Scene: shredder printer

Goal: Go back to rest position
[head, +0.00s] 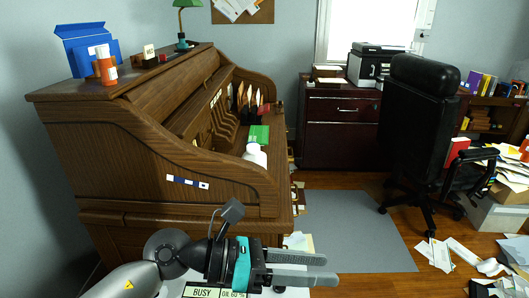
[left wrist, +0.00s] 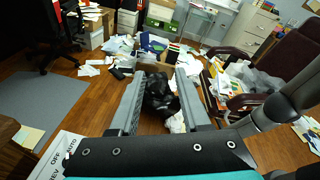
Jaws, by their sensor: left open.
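My left gripper (head: 322,268) reaches in from the lower left of the head view, in front of the roll-top desk's near end. Its two grey fingers point right and are apart, with nothing between them. In the left wrist view the gripper (left wrist: 160,76) shows open fingers above the floor, with a black bag-like heap (left wrist: 160,98) beyond and below the gap. My right gripper is not seen in either view.
A wooden roll-top desk (head: 130,143) fills the left. A printer (head: 366,68) stands on a dark cabinet (head: 335,145) at the back. A black office chair (head: 425,110) stands right. Papers (head: 440,255) litter the right floor; the grey mat (head: 350,225) is mostly clear.

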